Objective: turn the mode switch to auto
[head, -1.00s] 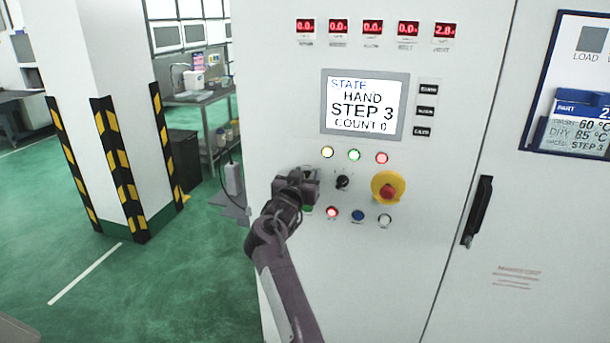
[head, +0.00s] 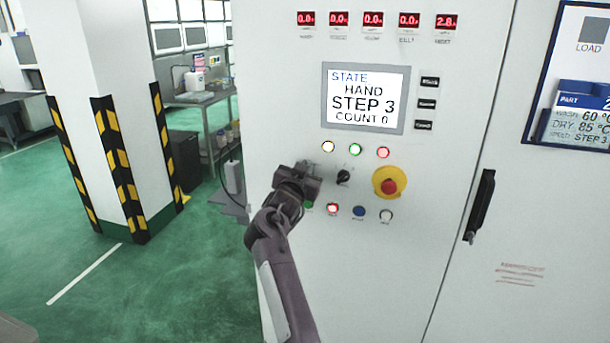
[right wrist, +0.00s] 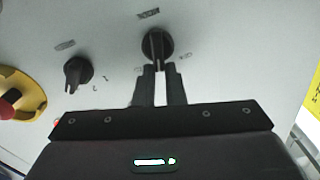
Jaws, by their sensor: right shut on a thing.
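A white control cabinet carries two black rotary switches. One, with a pointed grip (head: 343,177), stands free right of my right gripper (head: 312,178) in the head view; it also shows at the left of the right wrist view (right wrist: 77,72). The other switch (right wrist: 157,44) is in front of my right gripper (right wrist: 159,72), whose fingers are closed around its grip. My gripper hides that switch in the head view. The labels are too small to read. The screen (head: 364,98) reads STATE HAND, STEP 3, COUNT 0. My left gripper is out of view.
A red emergency button on a yellow base (head: 389,187) lies right of the free switch. Lit lamps (head: 355,149) are above, and a row of buttons (head: 359,211) is below. A black door handle (head: 480,206) is farther right. Green floor lies open at left.

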